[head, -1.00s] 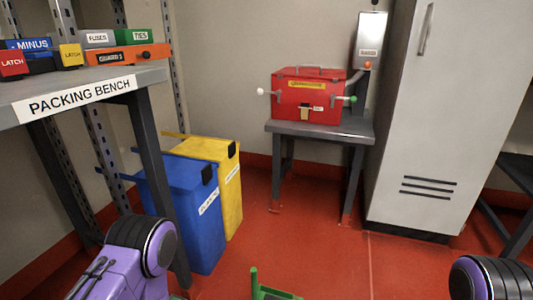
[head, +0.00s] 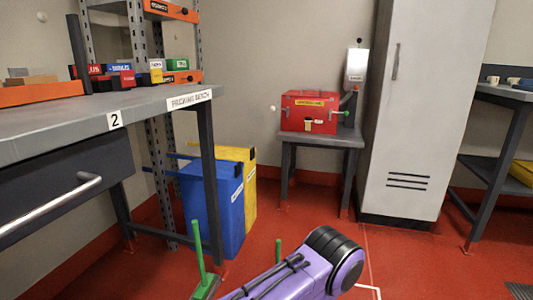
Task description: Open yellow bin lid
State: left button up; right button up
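The yellow bin (head: 249,188) stands on the floor behind the blue bin (head: 226,220), right of the packing bench leg. My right gripper is not in view.
The packing bench (head: 150,106), with a drawer handle (head: 62,208), fills the left. A red box (head: 310,111) sits on a small grey table (head: 325,139). A grey cabinet (head: 420,120) and another bench (head: 505,93) stand right. Red floor (head: 310,215) is open in the middle.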

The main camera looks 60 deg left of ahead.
aim_at(234, 153)
jog(key=z, duration=0.1)
jog(key=i, duration=1.3)
jog(key=u, duration=0.5)
jog(key=i, duration=0.9)
jog(key=u, duration=0.75)
